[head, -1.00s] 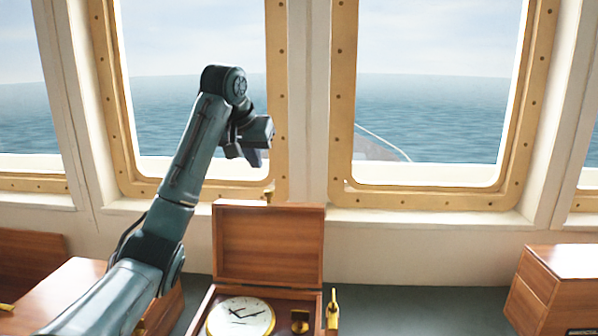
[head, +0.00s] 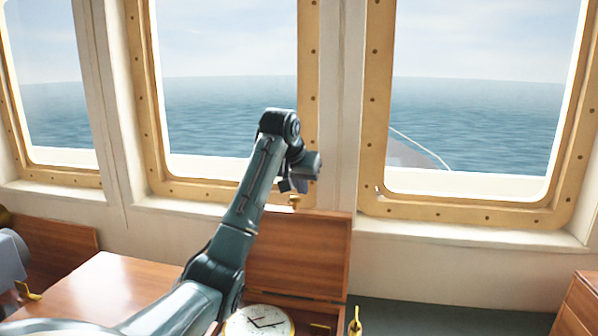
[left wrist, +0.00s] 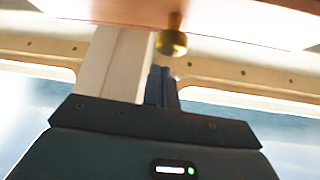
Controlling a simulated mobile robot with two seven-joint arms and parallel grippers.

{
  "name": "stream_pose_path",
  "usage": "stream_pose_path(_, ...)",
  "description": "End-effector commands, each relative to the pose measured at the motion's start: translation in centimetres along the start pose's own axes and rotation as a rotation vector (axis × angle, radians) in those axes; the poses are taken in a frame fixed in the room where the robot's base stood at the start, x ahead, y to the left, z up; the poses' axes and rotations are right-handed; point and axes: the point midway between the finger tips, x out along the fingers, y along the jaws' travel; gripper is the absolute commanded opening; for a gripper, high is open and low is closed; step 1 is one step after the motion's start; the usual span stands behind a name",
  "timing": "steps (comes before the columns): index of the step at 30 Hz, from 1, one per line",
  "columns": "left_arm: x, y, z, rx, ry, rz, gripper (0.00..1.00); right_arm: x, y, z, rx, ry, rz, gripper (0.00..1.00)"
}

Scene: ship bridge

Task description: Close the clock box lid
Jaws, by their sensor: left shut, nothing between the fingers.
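The wooden clock box stands below the windows with its lid (head: 300,250) raised upright. A brass knob (head: 294,201) is at the lid's top edge. The round white clock (head: 258,320) lies in the box, partly hidden by my left arm and cut off by the picture's bottom edge. My left gripper (head: 303,186) is shut and empty, right by the lid's top edge near the knob. In the left wrist view the shut fingers (left wrist: 162,88) are just below the knob (left wrist: 172,40) and the wooden lid (left wrist: 225,12). I cannot tell whether they touch it. My right gripper is not in view.
Another wooden box (head: 110,280) stands at the left, with its lid (head: 55,248) behind it. A third wooden box (head: 580,305) is at the right edge. Window frames (head: 370,120) rise close behind the lid.

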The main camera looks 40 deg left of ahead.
Motion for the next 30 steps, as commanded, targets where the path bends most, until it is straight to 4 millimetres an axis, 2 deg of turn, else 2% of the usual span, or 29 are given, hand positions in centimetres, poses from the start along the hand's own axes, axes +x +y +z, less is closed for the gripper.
stream_pose_path(9,-1.7,0.0,2.1,0.0,0.0,-0.001,0.0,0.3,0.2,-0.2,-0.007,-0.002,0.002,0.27)
stream_pose_path(23,-1.8,-0.1,2.2,0.0,0.003,-0.002,0.0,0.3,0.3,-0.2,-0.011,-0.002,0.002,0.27)
stream_pose_path(30,-1.7,-0.7,2.1,0.004,0.058,-0.01,0.0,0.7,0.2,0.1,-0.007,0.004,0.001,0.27)
